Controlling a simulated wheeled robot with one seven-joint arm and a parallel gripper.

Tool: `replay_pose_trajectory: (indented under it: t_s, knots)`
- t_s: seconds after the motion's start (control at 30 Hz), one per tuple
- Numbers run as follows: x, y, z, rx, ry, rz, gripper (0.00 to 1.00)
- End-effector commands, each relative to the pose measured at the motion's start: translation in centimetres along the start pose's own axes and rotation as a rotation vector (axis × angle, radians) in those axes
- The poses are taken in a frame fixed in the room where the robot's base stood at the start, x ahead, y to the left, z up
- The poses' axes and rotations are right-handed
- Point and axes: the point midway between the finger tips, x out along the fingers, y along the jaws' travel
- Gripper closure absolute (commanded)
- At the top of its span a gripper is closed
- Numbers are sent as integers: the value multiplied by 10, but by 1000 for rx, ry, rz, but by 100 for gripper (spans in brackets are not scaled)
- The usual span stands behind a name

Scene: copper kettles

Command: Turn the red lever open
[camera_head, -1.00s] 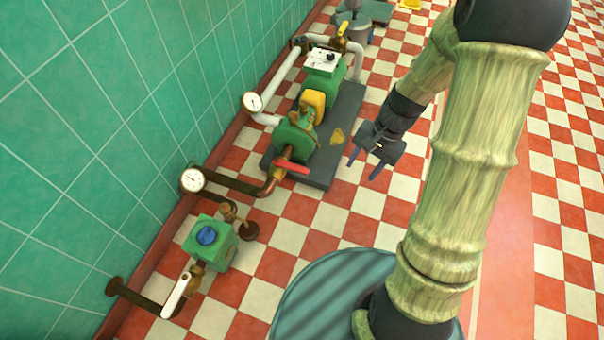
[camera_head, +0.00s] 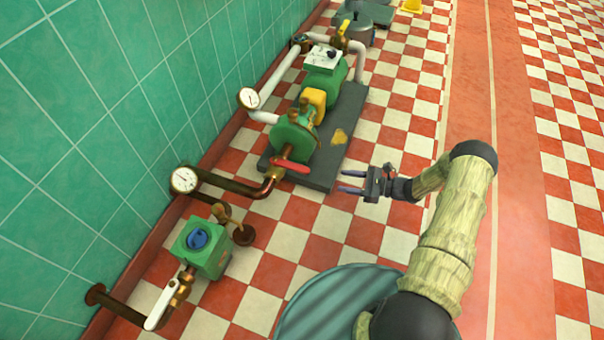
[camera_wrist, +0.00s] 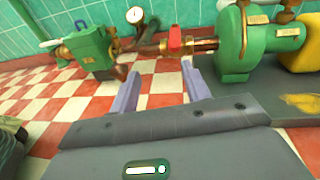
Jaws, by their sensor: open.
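The red lever (camera_head: 292,166) sits on a copper pipe valve in front of the green pump (camera_head: 294,136), low beside the dark plinth. In the wrist view the red lever (camera_wrist: 176,40) shows end-on above and between my two fingers. My gripper (camera_head: 342,182) is open and empty, its fingers pointing left toward the lever with a clear gap between them. The wrist view shows both lilac fingers (camera_wrist: 160,84) apart, with floor tiles between them.
A green box with a blue knob (camera_head: 198,238) and a white lever (camera_head: 160,306) stand front left. The dark plinth (camera_head: 330,172) carries the pump and a yellow part (camera_head: 312,106). Gauges (camera_head: 184,180) line the tiled wall. Checkered floor right of the plinth is clear.

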Motion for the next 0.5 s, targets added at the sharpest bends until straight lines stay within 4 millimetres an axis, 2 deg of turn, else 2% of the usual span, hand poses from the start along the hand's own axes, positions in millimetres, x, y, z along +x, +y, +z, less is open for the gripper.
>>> replay_pose_trajectory:
  t_s: [0.03, 0.13, 0.5]
  knots:
    - [-2, -2, -17, 24, -35, -44, 53]
    - [-5, -7, -29, 52, -85, -104, 53]
    - [-6, -9, -32, 63, -103, -127, 53]
